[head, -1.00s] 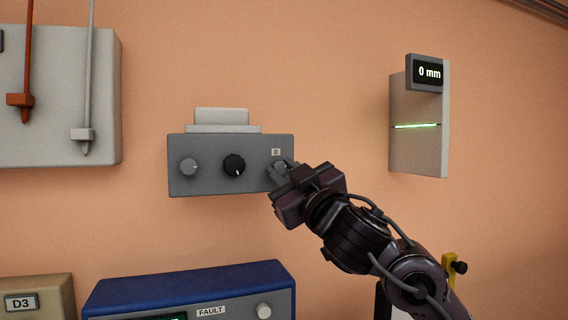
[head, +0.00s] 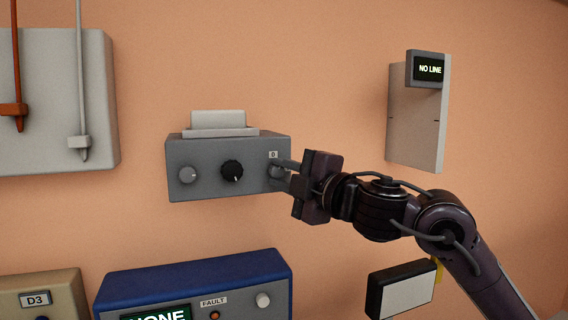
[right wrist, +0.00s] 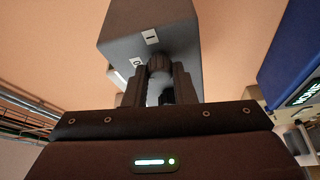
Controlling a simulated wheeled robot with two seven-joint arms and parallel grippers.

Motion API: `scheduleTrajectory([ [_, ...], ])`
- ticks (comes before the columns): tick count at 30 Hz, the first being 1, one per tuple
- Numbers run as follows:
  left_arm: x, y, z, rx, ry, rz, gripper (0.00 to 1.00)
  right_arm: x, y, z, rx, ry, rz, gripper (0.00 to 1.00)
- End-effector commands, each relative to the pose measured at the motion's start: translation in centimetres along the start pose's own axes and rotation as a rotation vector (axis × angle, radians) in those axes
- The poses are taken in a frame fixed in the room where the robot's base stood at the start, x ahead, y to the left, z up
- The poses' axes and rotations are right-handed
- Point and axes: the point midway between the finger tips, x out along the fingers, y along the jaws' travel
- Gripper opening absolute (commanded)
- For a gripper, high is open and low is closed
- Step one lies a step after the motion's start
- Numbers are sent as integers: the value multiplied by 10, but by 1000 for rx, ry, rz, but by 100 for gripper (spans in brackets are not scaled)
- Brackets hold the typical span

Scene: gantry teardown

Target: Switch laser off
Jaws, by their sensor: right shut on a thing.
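A grey box (head: 205,181) on the wall carries a grey knob at left, a black knob (head: 232,171) in the middle and a right knob (head: 276,171) under a "0" label (head: 273,155). My right gripper (head: 281,175) is shut on the right knob, its fingers partly hiding it. The right wrist view shows this knob (right wrist: 159,64) between the fingers, near "I" and "0" labels. The wall panel (head: 412,118) at right shows no green line, and its display (head: 429,70) reads "NO LINE". My left gripper is out of view.
A blue unit (head: 195,284) with a "FAULT" label and a beige "D3" box (head: 38,296) stand below. A pale panel (head: 60,100) with two hanging levers is at upper left. A black box with a white face (head: 402,291) is under my right arm.

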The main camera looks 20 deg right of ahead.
Motion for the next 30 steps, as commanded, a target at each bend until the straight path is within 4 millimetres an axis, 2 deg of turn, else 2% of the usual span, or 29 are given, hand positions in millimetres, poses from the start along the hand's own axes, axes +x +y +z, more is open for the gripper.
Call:
scheduleTrajectory([
  [3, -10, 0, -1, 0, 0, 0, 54, 0, 3, -1, -71, 0, -30, 1],
  [12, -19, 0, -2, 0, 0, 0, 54, 0, 1, 0, -182, 0, -78, 1],
  [29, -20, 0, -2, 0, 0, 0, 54, 0, 0, 0, -209, 1, -89, 1],
  [30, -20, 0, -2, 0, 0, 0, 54, 0, 0, 0, -209, 1, -89, 26],
])
